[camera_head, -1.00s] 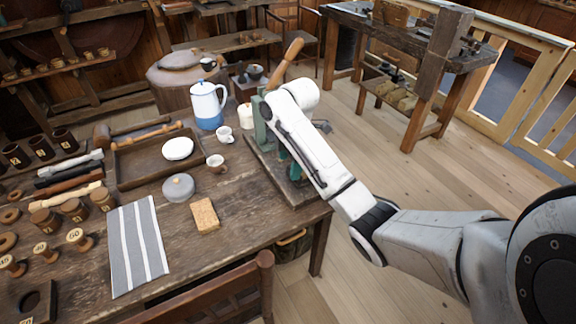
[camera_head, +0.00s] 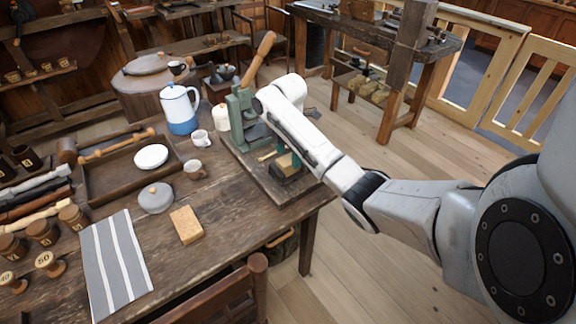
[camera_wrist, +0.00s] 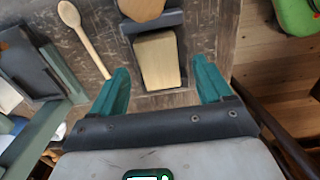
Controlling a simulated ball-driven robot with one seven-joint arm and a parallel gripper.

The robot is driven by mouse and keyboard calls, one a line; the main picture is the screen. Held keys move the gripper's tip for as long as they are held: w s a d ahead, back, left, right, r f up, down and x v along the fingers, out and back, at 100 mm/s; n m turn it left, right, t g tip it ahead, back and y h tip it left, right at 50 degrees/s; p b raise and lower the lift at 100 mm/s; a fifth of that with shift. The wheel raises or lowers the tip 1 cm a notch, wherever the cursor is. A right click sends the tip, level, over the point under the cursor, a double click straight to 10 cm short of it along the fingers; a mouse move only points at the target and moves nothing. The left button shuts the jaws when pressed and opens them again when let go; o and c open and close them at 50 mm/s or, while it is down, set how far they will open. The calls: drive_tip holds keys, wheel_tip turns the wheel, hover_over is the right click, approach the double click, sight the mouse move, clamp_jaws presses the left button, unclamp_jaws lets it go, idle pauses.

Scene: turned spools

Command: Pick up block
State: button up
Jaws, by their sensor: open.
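A pale wooden block (camera_wrist: 158,62) lies in a shallow dark holder, seen between the fingers in the wrist view. It also shows in the head view (camera_head: 286,164), on the dark base of the green press, partly covered by my arm. My gripper (camera_wrist: 160,68) is open and empty. Its two green fingers stand on either side of the block, with gaps on both sides. From the wrist picture I cannot tell how high they are above it. In the head view my gripper is mostly hidden behind my white arm.
The green press (camera_head: 241,118) with a wooden handle stands beside my arm. A wooden spoon (camera_wrist: 82,38) lies left of the block. A tan, cork-like block (camera_head: 186,224) lies on the table by a striped cloth (camera_head: 116,262). A blue-white pot (camera_head: 180,109) and cups stand farther left.

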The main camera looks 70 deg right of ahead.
sight(288, 159)
drive_tip(key=shift+f, duration=1.85)
drive_tip(key=shift+c, duration=0.4)
drive_tip(key=c, duration=1)
